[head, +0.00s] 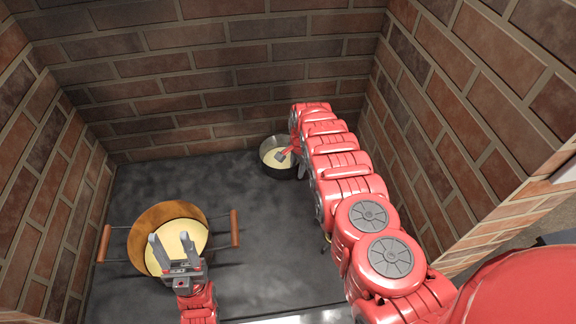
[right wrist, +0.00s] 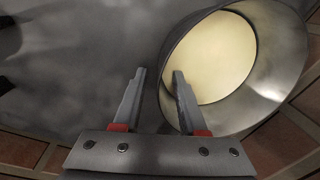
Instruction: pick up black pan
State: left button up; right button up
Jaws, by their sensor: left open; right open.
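The black pan (head: 268,167) is a small round dark pan with a cream-coloured filling, standing near the back wall in the head view. In the right wrist view the pan (right wrist: 275,95) is at the upper right, with a shiny inner wall. My right gripper (right wrist: 158,73) is open and empty at its near side. One finger overlaps the pan's rim and the other lies outside it; I cannot tell the height or any contact. My left gripper (head: 169,238) is open, over a brown pot (head: 150,218) at the front left.
The brown pot has a bar handle on each side and a pale yellow filling. Brick walls (head: 210,75) close the back, left and right of the dark floor surface (head: 255,235). The middle of that surface is clear. My right arm runs along the right wall.

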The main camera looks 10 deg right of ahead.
jog(key=shift+r, duration=0.1)
grip_shut()
dwell(1.3)
